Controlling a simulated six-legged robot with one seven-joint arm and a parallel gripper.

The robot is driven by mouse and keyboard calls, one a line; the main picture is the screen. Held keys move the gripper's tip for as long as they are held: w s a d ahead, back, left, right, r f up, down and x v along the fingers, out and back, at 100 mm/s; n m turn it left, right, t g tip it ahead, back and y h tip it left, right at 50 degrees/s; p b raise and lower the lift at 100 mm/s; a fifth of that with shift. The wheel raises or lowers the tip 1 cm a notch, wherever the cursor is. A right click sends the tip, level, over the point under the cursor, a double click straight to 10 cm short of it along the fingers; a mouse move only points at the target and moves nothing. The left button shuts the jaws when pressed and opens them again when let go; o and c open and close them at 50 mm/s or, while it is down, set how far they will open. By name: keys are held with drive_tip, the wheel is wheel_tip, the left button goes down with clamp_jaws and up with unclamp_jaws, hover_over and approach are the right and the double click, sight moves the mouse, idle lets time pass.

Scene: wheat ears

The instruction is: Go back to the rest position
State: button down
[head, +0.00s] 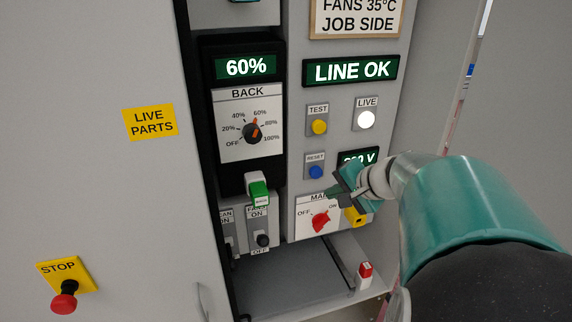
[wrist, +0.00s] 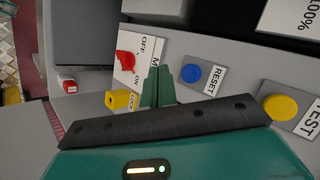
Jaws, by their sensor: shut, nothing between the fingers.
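My gripper (head: 345,186) is at the right of the control panel in the head view, in front of the area above the red main knob (head: 320,221). Its green fingers are together and empty. In the wrist view the closed fingers (wrist: 157,82) point toward the panel between the red knob (wrist: 126,61) and the blue RESET button (wrist: 190,73). Part of the voltage display (head: 357,157) is hidden behind my gripper in the head view.
The LINE OK display (head: 350,70) is lit, and the white LIVE lamp (head: 367,120) is bright. A yellow block (head: 355,217) sits beside the red knob. A red STOP button (head: 64,304) is at left.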

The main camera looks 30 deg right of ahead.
idle(0.7)
drive_tip(key=s+a+n+g, duration=0.1)
drive_tip(key=a+n, duration=0.3)
drive_tip(key=a, duration=0.5)
drive_tip(key=s+a+n+g, duration=0.1)
drive_tip(key=s+a+n, duration=0.3)
drive_tip(key=a, duration=0.5)
drive_tip(key=s+a+n+g+h, duration=0.1)
drive_tip(key=s+a+n+g, duration=0.1)
drive_tip(key=a+n, duration=0.4)
drive_tip(key=s+a, duration=0.1)
drive_tip(key=a, duration=0.2)
drive_tip(key=shift+s+f, duration=0.25)
drive_tip(key=shift+f, duration=0.05)
